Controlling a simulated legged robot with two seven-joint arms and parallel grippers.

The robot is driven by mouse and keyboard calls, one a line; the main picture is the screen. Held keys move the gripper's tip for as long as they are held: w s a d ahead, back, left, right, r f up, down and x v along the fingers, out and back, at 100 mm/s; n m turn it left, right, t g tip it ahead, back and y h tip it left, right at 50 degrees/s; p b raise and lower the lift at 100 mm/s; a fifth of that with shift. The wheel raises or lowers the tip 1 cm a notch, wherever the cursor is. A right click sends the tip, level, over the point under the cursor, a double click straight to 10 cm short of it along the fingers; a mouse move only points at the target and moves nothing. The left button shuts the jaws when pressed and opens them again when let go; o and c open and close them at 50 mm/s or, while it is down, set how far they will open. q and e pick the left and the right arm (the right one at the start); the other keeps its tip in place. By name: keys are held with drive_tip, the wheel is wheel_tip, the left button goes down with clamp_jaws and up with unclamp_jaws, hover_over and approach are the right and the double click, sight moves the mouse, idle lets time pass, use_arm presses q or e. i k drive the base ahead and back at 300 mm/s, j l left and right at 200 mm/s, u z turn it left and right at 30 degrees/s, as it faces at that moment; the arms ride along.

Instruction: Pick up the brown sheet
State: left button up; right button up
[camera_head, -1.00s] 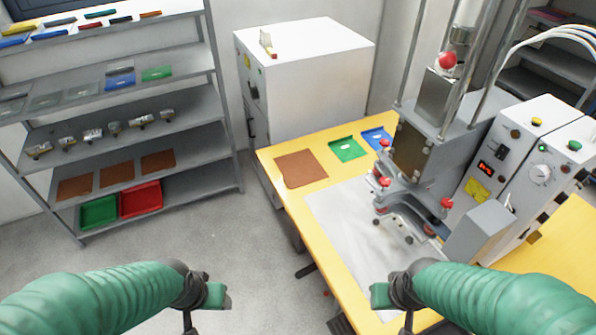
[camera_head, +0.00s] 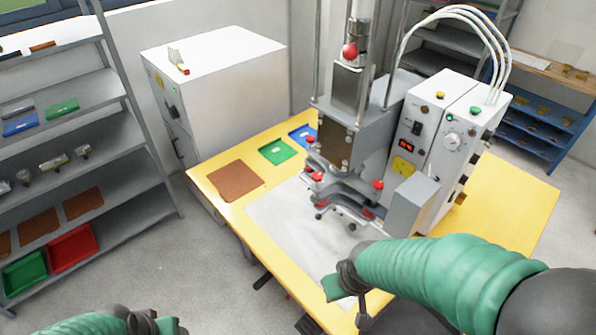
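A flat brown sheet (camera_head: 235,181) lies on the left part of the yellow table. More brown sheets (camera_head: 83,203) lie on a low shelf of the grey rack at the left. My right gripper (camera_head: 338,292) is over the table's front edge, well in front of the brown sheet and apart from it. My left gripper (camera_head: 160,326) is at the bottom edge of the picture, left of the table and mostly cut off. Neither gripper's fingers show clearly.
A white cabinet (camera_head: 222,75) stands behind. Grey floor is free at left.

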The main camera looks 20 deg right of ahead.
sight(235, 180)
drive_tip(key=i+j+z, duration=0.15)
drive_tip(key=i+j, duration=0.15)
drive_tip(key=i+j+z, duration=0.1)
drive_tip(key=i+j, duration=0.2)
drive_tip(key=i+j+z, duration=0.15)
drive_tip(key=i+j, duration=0.15)
drive_tip(key=j, duration=0.15)
drive_tip(key=i+j+z, duration=0.15)
drive_tip(key=j, duration=0.3)
drive_tip(key=i+j+z, duration=0.15)
drive_tip(key=i+j, duration=0.2)
drive_tip(key=i+j+z, duration=0.1)
drive_tip(key=j, duration=0.45)
drive_tip(key=i+j+z, duration=0.15)
drive_tip(key=i+j, duration=0.15)
drive_tip(key=j, duration=0.2)
drive_tip(key=i+j+z, duration=0.15)
drive_tip(key=j, duration=0.4)
